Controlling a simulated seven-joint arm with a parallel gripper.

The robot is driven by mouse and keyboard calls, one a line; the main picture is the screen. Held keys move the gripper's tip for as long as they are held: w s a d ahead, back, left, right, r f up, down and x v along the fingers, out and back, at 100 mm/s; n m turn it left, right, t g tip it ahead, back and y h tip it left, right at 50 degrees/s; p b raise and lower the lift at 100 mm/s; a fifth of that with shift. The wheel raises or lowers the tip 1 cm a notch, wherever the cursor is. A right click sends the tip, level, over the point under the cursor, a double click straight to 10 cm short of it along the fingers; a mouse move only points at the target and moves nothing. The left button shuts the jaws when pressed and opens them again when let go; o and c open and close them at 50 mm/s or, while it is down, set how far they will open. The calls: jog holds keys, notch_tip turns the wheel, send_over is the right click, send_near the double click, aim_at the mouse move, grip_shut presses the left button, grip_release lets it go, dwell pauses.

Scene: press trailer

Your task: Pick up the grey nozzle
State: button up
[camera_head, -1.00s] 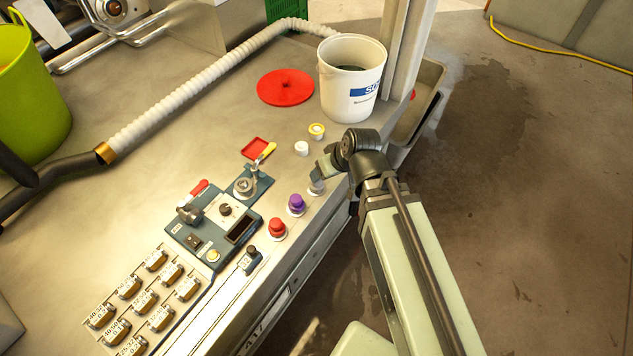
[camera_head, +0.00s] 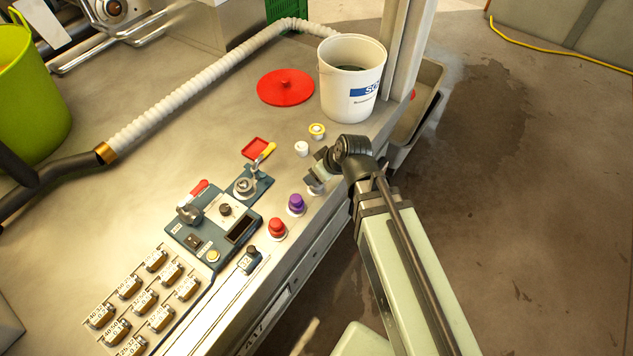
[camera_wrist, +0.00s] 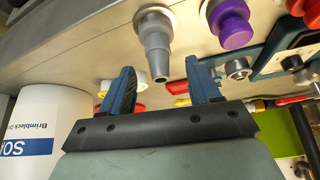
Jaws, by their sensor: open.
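The grey nozzle (camera_wrist: 156,45) shows in the wrist view as a stepped, tapering piece on a round base on the metal bench. In the head view the nozzle (camera_head: 315,188) is small and partly hidden by my gripper. My gripper (camera_wrist: 163,82) is open, with its two blue fingers apart. In the wrist view the nozzle's narrow tip points into the gap between the fingers, apart from both. In the head view my gripper (camera_head: 318,172) is just over the nozzle at the bench's right edge.
A purple knob (camera_wrist: 232,28) stands close beside the nozzle, and a red knob (camera_head: 277,227) beyond it. A white piece (camera_head: 301,148) and a yellow-ringed piece (camera_head: 317,130) stand nearby. A white bucket (camera_head: 350,95) stands behind. Bare bench (camera_head: 230,120) lies to the left.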

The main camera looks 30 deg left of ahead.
jog(key=shift+x, duration=1.95)
jog(key=c, duration=1.1)
jog(key=shift+r, duration=0.1)
